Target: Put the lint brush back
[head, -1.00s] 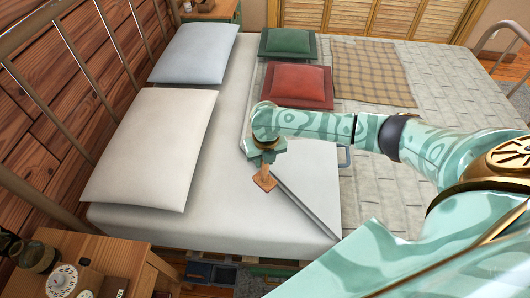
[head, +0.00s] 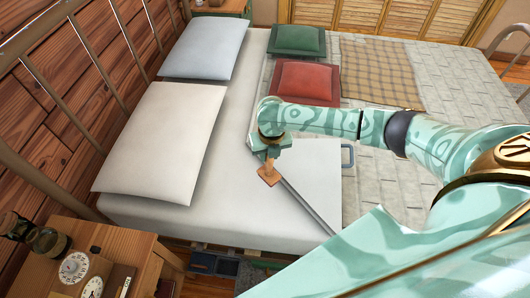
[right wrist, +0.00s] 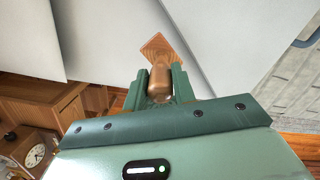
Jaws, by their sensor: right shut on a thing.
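The lint brush (head: 269,176) is a small wooden tool with a square orange-brown head. My right gripper (head: 271,158) is shut on its handle and holds it with the head end away from the gripper, in front of the white bed sheet. In the right wrist view the brush head (right wrist: 166,48) points away from the jaws, and the rounded brown handle sits between the green fingers (right wrist: 160,84). From the head view I cannot tell how high the brush is above the bed. My left gripper is out of view.
The bed carries a white pillow (head: 163,140), a pale blue pillow (head: 205,50), a red cushion (head: 307,80) and a green cushion (head: 297,40). A wooden nightstand (head: 113,244) at lower left holds a clock (head: 74,267) and glass jars (head: 48,241).

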